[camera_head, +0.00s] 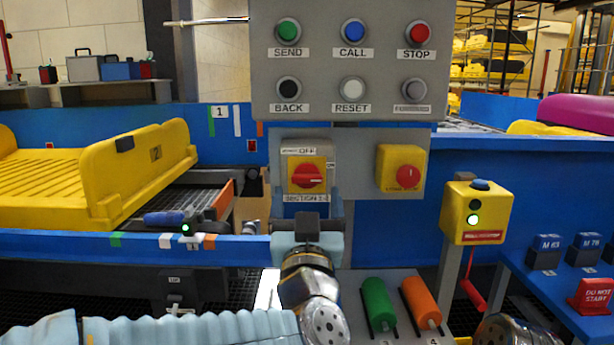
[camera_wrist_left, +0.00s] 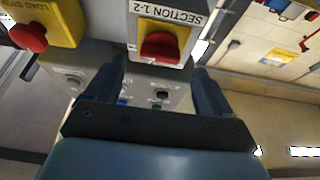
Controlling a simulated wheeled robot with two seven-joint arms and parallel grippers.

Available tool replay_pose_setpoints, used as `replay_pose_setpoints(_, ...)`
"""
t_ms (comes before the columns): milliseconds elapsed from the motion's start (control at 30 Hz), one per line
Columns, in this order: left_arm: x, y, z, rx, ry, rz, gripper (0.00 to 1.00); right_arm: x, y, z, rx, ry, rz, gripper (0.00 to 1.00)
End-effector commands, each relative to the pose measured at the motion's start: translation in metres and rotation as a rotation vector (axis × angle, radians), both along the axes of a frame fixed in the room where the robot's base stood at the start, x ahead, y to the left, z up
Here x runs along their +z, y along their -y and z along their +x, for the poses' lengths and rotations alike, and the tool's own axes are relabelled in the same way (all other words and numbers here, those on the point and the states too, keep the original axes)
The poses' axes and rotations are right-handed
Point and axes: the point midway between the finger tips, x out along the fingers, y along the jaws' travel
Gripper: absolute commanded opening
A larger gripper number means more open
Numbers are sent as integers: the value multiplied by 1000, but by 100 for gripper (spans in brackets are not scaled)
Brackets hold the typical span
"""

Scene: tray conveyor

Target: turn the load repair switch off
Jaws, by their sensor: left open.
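A rotary switch with a red knob on a yellow plate (camera_head: 307,174) is on the grey panel, with OFF above it, ON at its right and a label reading SECTION 1-2 below. I read no "load repair" label on it. The knob lies about horizontal, its white mark toward the right, the ON side. It also shows in the left wrist view as a red knob (camera_wrist_left: 160,47). My left gripper (camera_head: 307,228) is just below and in front of the switch. In the left wrist view its open fingers (camera_wrist_left: 158,76) point toward the knob, with nothing held. My right gripper is out of view.
A red LOAD STOP button on a yellow box (camera_head: 402,169) is right of the switch. A button panel (camera_head: 345,70) hangs above. A yellow box with a green light (camera_head: 478,212) stands at right. Green (camera_head: 378,304) and orange (camera_head: 420,302) cylinders lie below. A yellow tray (camera_head: 135,170) is at left.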

Motion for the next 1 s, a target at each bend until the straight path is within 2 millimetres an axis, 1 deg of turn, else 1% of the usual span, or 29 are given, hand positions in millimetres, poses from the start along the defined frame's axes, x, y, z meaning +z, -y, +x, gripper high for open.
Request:
replay_pose_setpoints(33,6,-1,10,4,0,1,83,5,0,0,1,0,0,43)
replay_pose_setpoints(100,10,0,21,3,0,1,83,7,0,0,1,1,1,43)
replay_pose_setpoints(233,15,0,35,2,0,0,83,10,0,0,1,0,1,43)
replay_pose_setpoints(400,17,0,42,0,0,0,83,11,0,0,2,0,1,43)
replay_pose_setpoints(600,17,0,42,0,0,0,83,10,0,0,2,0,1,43)
replay_pose_setpoints(633,17,0,42,0,0,0,81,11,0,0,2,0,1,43)
replay_pose_setpoints(900,17,0,42,0,0,0,40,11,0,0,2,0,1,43)
replay_pose_setpoints(1000,17,0,42,0,0,0,27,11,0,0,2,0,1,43)
